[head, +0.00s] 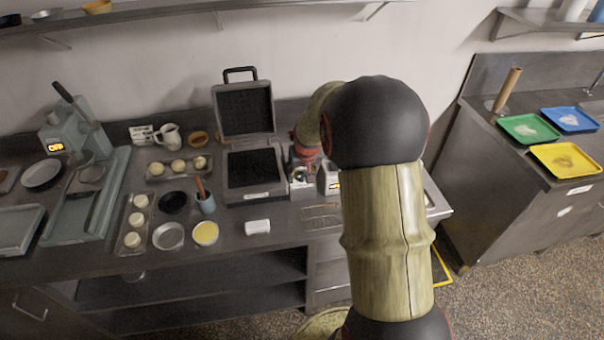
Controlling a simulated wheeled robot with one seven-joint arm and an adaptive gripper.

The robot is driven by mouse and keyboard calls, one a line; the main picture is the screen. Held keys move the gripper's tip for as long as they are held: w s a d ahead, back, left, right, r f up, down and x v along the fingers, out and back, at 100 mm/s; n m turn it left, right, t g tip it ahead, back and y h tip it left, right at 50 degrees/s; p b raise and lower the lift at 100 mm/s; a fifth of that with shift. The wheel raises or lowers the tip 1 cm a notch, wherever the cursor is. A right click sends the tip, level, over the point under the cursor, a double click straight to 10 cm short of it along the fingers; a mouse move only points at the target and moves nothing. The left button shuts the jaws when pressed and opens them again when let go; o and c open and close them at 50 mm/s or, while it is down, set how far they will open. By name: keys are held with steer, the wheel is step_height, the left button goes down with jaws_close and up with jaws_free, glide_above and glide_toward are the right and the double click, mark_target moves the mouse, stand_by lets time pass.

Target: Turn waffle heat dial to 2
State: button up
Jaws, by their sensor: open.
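The waffle iron (255,190) stands on the counter with its dark-plated lid (244,108) raised. A small grey control box (302,190) stands at its right side, with a round pale dial (298,175) on it. The dial's number and pointer are too small to read. My gripper (303,166) is open and close over the dial, pointing down. I cannot tell whether its fingers touch the dial. My arm hides part of the area right of the box, where a small lit display (334,187) shows.
A wire rack (322,216) and a white block (257,227) lie in front of the iron. Coloured trays (566,160) sit on the right counter.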

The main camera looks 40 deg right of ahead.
steer(key=shift+c, duration=0.4)
steer(key=c, duration=1.1)
